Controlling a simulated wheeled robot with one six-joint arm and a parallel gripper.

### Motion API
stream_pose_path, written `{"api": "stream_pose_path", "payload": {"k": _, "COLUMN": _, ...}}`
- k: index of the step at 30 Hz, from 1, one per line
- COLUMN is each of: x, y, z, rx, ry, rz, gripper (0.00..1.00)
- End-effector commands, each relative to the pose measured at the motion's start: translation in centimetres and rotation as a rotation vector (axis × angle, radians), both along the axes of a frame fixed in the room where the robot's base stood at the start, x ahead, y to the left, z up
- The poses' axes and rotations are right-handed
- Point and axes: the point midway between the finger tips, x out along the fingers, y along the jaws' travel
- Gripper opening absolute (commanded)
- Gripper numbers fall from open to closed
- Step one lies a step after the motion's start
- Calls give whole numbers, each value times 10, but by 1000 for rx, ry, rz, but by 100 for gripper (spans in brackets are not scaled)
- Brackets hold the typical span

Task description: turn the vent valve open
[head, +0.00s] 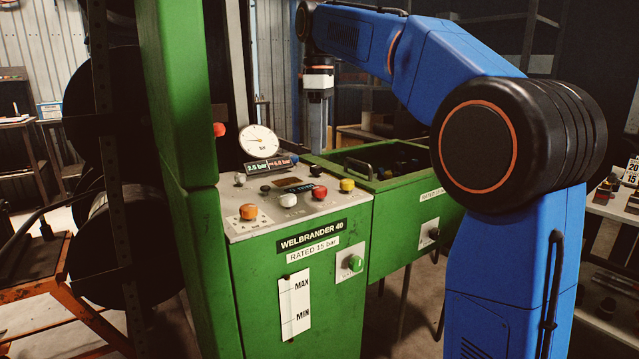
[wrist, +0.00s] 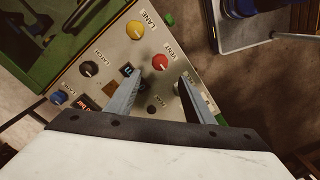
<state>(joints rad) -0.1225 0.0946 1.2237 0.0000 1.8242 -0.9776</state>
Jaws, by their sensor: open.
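The vent valve is a round red knob (wrist: 160,62) on the pale control panel, with the label VENT beside it in the wrist view. A red knob (head: 319,193) shows at the right part of the panel in the head view; the labels there are too small to read. My gripper (wrist: 162,75) is open and empty, its two grey fingers pointing towards the panel. In the wrist view the red knob appears between and just beyond the fingertips, not visibly touched. In the head view my gripper (head: 316,143) hangs pointing down, beyond the panel's knobs.
A yellow knob (wrist: 135,30) marked LANE and a black knob (wrist: 86,69) marked LATCH sit near the red one. A pressure gauge (head: 258,141) and display stand at the panel's back. A green bin (head: 400,190) adjoins on the right. A green post (head: 180,100) rises left.

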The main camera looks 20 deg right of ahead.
Motion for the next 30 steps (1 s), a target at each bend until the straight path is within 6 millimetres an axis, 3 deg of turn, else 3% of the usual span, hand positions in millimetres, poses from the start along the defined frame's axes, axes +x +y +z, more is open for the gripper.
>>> {"api": "stream_pose_path", "payload": {"k": 16, "x": 0, "y": 0, "z": -92, "rx": 0, "ry": 0, "rz": 0, "gripper": 48}}
{"api": "stream_pose_path", "payload": {"k": 22, "x": 0, "y": 0, "z": -108, "rx": 0, "ry": 0, "rz": -1, "gripper": 48}}
{"api": "stream_pose_path", "payload": {"k": 30, "x": 0, "y": 0, "z": -111, "rx": 0, "ry": -1, "rz": -1, "gripper": 48}}
